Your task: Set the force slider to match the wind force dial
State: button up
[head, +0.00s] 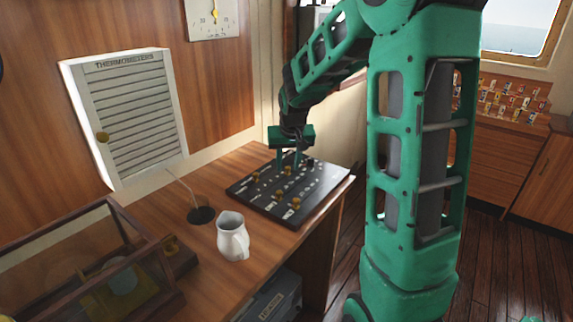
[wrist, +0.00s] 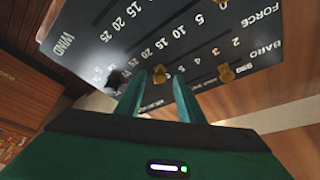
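A black slider panel (head: 262,203) lies on the wooden desk, with white scales and several brass knobs. In the wrist view the panel (wrist: 95,30) shows the labels WIND, FORCE and BARO beside rows of numbers. My gripper (head: 290,162) is over the far part of the panel, pointing down. In the wrist view its fingers (wrist: 158,88) are apart, with a brass knob (wrist: 158,73) showing between their tips; contact cannot be told. Another brass knob (wrist: 226,72) is to the right. Which knob is the force slider is unclear. A white wall dial (head: 213,17) is cut off at the top; its name is unreadable.
A white jug (head: 233,236) stands on the desk in front of the panel. A dark round holder (head: 201,215) with a thin stick is beside it. A glass-sided wooden case (head: 95,262) is at the lower left. A thermometers cabinet (head: 125,115) hangs on the wall.

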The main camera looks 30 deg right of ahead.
grip_shut()
jog(key=shift+w+d, duration=0.35)
jog(key=shift+d, duration=0.5)
jog(key=shift+w+d, duration=0.3)
jog(key=shift+d, duration=0.5)
grip_release()
jog(key=shift+d, duration=0.1)
jog(key=shift+r, duration=0.1)
jog(key=v, duration=1)
jog(key=shift+r, duration=0.2)
jog(key=shift+s, duration=0.1)
